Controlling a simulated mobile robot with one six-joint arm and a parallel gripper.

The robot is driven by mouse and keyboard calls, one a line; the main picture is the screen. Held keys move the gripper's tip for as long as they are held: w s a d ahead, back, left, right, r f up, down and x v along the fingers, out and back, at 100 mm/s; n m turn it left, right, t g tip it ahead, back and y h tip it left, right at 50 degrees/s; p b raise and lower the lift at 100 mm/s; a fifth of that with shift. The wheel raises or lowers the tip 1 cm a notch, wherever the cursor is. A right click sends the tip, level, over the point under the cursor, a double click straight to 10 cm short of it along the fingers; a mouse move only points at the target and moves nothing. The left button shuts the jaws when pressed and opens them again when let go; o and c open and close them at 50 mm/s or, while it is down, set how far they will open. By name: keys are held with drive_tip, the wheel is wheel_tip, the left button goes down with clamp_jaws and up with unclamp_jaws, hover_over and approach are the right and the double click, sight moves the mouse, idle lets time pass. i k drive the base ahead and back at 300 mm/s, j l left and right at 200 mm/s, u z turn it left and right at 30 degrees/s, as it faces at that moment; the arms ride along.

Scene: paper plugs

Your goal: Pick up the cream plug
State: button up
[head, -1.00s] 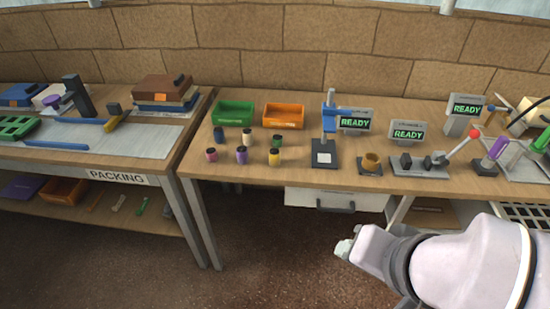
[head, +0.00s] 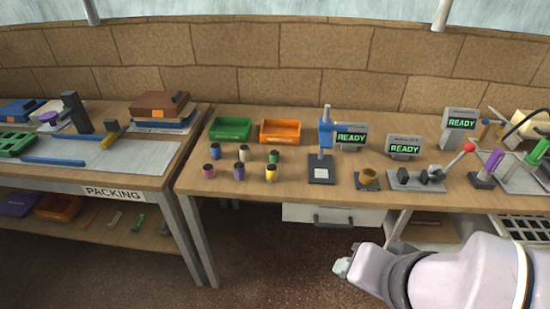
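The cream plug (head: 245,153) stands upright with a dark top in the back row of a small group on the workbench, left of centre. The navy plug (head: 215,151) is to its left and the green plug (head: 273,157) to its right. In front stand the pink plug (head: 208,171), purple plug (head: 239,171) and yellow plug (head: 271,173). My gripper (head: 342,267) is at the lower right, in front of the bench and well apart from the plugs. Its fingers are too small and turned away to show their opening.
A green tray (head: 230,136) and an orange tray (head: 280,140) sit behind the plugs. A blue press stand (head: 326,140) stands to their right, with a brass cup (head: 368,178) farther right. The bench's front strip before the plugs is clear. A packing table (head: 112,192) is left.

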sight(244, 150)
drive_tip(key=i+j, duration=0.35)
drive_tip(key=i, duration=0.15)
drive_tip(key=i+j, duration=0.35)
drive_tip(key=i, duration=0.15)
drive_tip(key=i+j, duration=0.35)
drive_tip(key=i, duration=0.15)
drive_tip(key=j+u, duration=0.05)
